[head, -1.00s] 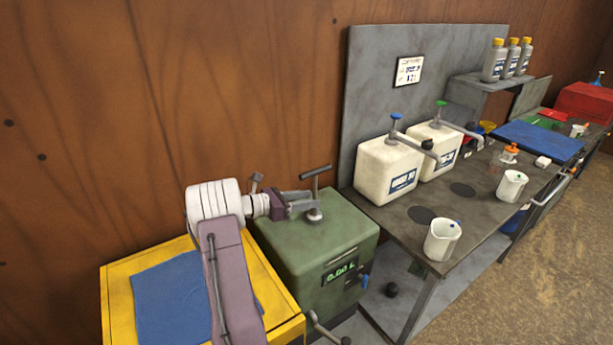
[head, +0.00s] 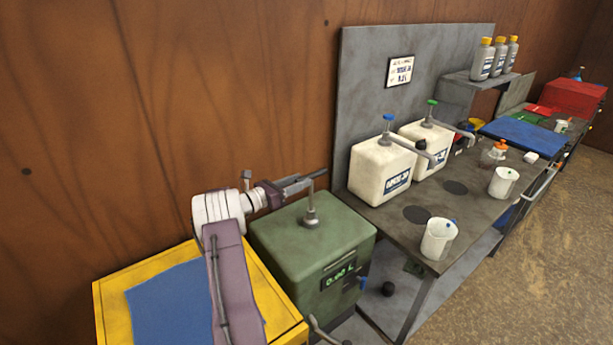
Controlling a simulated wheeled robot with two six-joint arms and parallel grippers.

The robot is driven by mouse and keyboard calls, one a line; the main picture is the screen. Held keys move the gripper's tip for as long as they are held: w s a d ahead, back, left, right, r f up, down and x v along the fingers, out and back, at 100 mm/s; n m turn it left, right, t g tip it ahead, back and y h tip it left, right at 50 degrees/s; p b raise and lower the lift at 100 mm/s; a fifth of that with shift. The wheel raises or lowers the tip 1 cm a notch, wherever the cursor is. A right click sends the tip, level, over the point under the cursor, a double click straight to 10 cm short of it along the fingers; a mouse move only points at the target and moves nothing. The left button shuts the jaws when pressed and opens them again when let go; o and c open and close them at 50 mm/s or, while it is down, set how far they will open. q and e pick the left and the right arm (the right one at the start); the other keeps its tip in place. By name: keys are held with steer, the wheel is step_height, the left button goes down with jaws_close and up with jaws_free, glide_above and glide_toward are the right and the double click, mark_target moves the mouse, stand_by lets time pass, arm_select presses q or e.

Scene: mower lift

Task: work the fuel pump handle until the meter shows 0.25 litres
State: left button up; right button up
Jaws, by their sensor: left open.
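The green fuel pump (head: 315,243) stands at the lower centre, with a grey post on its top. The pump handle (head: 318,173) is the bar at the top of this post. The meter (head: 338,277) on the pump's front seems to read 0.00 L. My left gripper (head: 306,182) is open at the handle, its fingers level with the bar and hiding much of it. I cannot tell whether the fingers touch the bar. My right gripper is not in view.
A yellow cabinet with a blue cloth (head: 165,310) stands left of the pump. To the right, a grey bench holds white jugs with pump tops (head: 380,172) and a measuring cup (head: 437,240). The wooden wall (head: 230,90) is close behind.

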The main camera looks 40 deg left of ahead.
arm_select(q)
steer(key=x, duration=0.4)
steer(key=shift+a+f+p, duration=0.15)
steer(key=shift+p, duration=0.15)
steer(key=shift+s, duration=0.15)
jaws_close()
stand_by(0.9)
